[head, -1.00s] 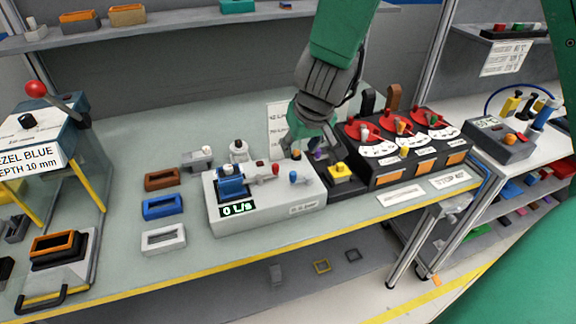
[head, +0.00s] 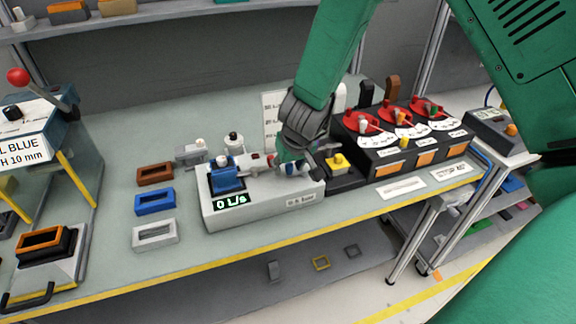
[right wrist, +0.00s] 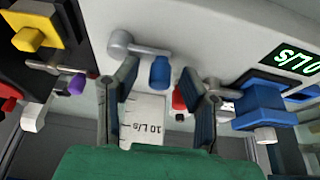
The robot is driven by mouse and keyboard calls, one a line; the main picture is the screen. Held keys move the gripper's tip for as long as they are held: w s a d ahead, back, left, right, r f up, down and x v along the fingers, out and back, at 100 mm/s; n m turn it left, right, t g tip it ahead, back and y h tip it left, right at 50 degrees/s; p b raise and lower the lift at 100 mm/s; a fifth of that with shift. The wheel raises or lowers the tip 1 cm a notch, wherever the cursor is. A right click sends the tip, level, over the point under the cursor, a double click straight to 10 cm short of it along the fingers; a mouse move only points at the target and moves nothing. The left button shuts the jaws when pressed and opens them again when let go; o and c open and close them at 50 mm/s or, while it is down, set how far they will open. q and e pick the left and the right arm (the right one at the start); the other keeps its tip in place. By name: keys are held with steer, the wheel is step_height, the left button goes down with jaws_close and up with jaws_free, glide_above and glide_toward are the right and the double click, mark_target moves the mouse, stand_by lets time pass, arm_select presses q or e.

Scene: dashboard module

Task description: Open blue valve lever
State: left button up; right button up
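The blue valve lever (right wrist: 160,72) shows in the right wrist view as a grey metal arm ending in a blue cylindrical knob. It is on the pale grey module (head: 258,205), whose display reads 0 L/s. My right gripper (right wrist: 159,76) is open, with its two fingers on either side of the blue knob in that view. I cannot tell whether they touch it. In the head view the right gripper (head: 295,163) is low over the module's right part and hides most of the lever. My left gripper is not in view.
A red knob (right wrist: 180,98) is close beside the right finger. A blue block (head: 226,176) stands on the module's left part. A yellow button (head: 337,161) and a black panel with red dials (head: 411,150) stand to the right. Brown, blue and white frames lie left.

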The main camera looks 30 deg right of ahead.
steer(key=shift+d, duration=0.2)
jaws_close()
steer(key=shift+a, duration=0.2)
